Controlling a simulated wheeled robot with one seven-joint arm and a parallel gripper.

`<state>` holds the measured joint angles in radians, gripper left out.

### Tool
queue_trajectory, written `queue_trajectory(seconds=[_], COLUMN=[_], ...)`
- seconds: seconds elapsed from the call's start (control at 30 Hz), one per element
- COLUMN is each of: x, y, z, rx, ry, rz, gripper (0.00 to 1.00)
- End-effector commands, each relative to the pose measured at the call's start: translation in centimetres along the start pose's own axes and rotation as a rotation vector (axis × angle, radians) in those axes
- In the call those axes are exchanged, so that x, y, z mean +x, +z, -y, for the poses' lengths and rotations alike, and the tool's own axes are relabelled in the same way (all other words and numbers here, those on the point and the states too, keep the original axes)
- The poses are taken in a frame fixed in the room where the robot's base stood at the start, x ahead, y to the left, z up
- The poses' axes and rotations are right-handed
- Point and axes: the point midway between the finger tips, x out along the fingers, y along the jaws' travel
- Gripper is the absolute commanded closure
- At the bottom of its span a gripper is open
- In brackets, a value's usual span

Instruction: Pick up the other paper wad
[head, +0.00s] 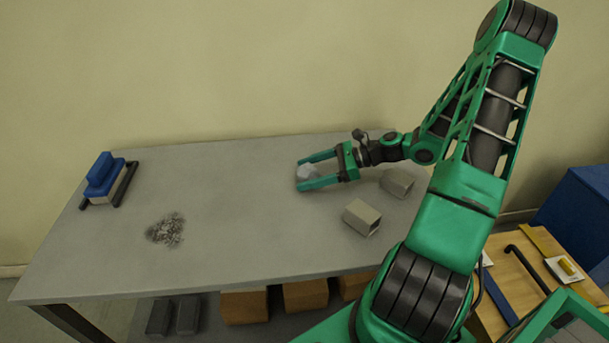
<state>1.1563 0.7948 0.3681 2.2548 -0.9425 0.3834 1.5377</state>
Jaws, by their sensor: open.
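One paper wad (307,172) shows in the head view, a small pale grey crumpled ball on the grey table (240,205), right of the middle. My gripper (309,174) reaches in from the right, low over the table. Its two green fingers are apart, one behind the wad and one in front of it. The wad lies between the fingertips. Whether a finger touches it, I cannot tell. No second wad is visible in this view.
Two grey blocks (362,217) (397,181) lie near my gripper. A pile of grey scraps (166,230) lies at left, with a blue-topped object (103,178) beyond. A wooden surface (515,270) with tools and a blue box (580,210) stand at right. The table's middle is clear.

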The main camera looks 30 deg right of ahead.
Motion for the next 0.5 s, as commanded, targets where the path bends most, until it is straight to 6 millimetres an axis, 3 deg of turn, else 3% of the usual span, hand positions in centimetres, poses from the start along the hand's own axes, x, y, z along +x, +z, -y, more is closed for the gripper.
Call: queue_trajectory(seconds=[0.3,0.5], x=[0.68,0.67], y=[-0.02,-0.02], z=[0.00,0.00], rx=[0.000,0.000], ry=[-0.001,-0.001], rz=[-0.001,-0.001], gripper=[0.23,0.64])
